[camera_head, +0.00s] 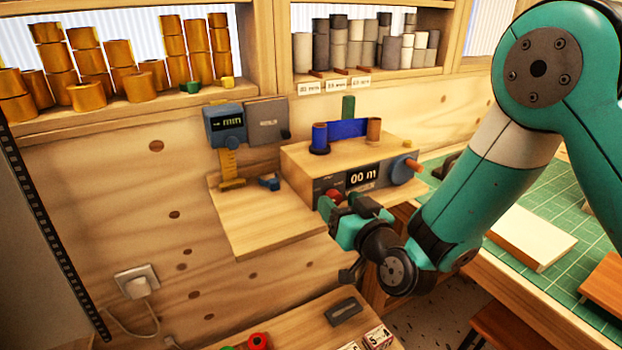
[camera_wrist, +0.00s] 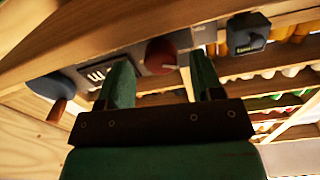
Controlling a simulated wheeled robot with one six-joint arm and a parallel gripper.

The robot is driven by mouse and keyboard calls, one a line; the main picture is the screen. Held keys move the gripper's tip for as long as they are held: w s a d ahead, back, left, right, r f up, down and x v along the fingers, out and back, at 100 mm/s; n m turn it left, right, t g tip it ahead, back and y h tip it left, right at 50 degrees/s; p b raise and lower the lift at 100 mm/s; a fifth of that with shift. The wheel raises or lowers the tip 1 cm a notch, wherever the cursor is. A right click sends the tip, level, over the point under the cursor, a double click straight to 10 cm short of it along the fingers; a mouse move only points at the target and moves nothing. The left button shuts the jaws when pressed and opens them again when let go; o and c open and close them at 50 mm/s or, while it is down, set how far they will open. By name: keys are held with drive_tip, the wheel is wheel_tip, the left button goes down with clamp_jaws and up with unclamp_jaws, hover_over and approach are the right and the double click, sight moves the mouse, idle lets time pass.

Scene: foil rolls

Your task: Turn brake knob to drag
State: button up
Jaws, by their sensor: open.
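The winding machine (camera_head: 300,158) is a wooden box with a grey front panel on the wall bench. A red knob (camera_head: 334,196) sits at the left of that panel, beside the "00 m" display (camera_head: 362,176). I take it for the brake knob; its setting marks cannot be read. My gripper (camera_head: 337,203) is open just in front of the red knob and partly covers it. In the wrist view the red knob (camera_wrist: 160,55) shows between the two green fingers of my gripper (camera_wrist: 161,62). Whether either finger touches it, I cannot tell.
A blue crank wheel (camera_head: 403,170) with an orange handle is at the panel's right. A blue gauge (camera_head: 225,124) stands at left.

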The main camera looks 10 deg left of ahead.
drive_tip(key=shift+p+x, duration=0.3)
drive_tip(key=shift+x, duration=0.6)
drive_tip(key=shift+f, duration=0.1)
drive_tip(key=shift+a, duration=0.1)
drive_tip(key=c, duration=0.9)
drive_tip(key=m, duration=0.4)
drive_tip(key=shift+m, duration=0.3)
drive_tip(key=o, duration=0.9)
